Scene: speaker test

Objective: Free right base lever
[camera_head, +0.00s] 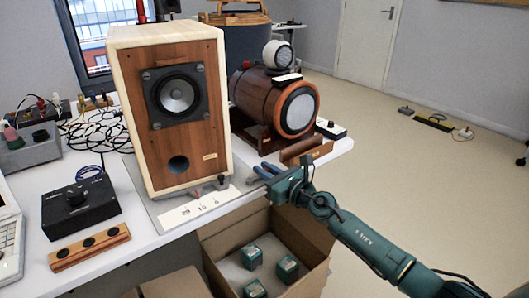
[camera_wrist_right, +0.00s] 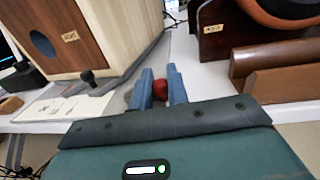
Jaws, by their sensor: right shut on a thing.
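The wooden speaker (camera_head: 170,110) stands upright on a flat grey base plate (camera_head: 150,208) at the table's front edge. A small dark-knobbed lever (camera_head: 221,181) stands at the base's front; it also shows in the wrist view (camera_wrist_right: 88,78). My right gripper (camera_head: 260,172) reaches in from the right beside the base's right side. In the wrist view its two blue fingers (camera_wrist_right: 160,85) are closed around a red knob (camera_wrist_right: 160,89), apparently a lever's. The knob's stem and mounting are hidden by the fingers. My left gripper is not in view.
An open cardboard box (camera_head: 215,240) with several teal cubes is below the table edge, under my right gripper. A barrel-shaped speaker (camera_head: 262,98) on a wooden stand is behind it. A black control box (camera_head: 78,205) and a wooden strip (camera_head: 90,246) lie left. Open floor is at right.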

